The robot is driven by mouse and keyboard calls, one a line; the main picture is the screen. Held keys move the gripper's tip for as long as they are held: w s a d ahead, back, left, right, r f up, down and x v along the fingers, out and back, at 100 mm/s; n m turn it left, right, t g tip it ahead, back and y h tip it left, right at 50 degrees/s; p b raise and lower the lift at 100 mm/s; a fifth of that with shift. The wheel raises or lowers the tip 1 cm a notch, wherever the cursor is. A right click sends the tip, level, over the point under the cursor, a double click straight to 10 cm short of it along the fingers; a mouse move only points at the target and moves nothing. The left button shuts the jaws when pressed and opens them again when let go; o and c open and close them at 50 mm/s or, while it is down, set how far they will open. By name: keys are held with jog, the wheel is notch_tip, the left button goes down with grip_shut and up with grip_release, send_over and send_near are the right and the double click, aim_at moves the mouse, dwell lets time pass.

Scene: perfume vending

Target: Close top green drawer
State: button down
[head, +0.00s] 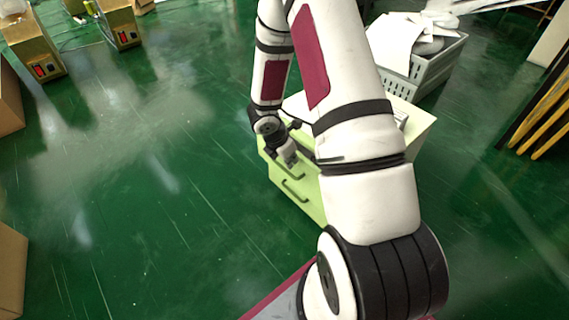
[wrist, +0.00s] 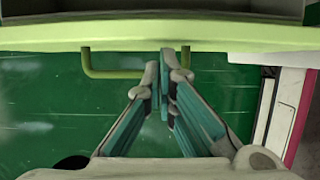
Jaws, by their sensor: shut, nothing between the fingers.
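The light green drawer cabinet (head: 309,199) stands on the floor, partly hidden behind my arm in the head view. Its front has two bar handles, an upper one (head: 290,171) and a lower one (head: 295,190). In the wrist view, the top edge of a green drawer front (wrist: 130,38) crosses the picture, with a grey inside beyond it, so this drawer stands open. Its olive handle (wrist: 110,73) shows below that edge. My gripper (wrist: 174,58) is shut and empty, its fingertips over the middle of the handle, near the drawer front. I cannot tell whether they touch it.
A grey crate (head: 425,68) with white items stands behind the cabinet at the right. Yellow and black bars (head: 545,120) lean at the far right. Boxes stand along the left edge. The green floor (head: 130,190) left of the cabinet is clear.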

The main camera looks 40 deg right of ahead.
jog(key=shift+d, duration=0.1)
jog(key=d, duration=0.2)
jog(key=shift+d, duration=0.3)
dwell(0.3)
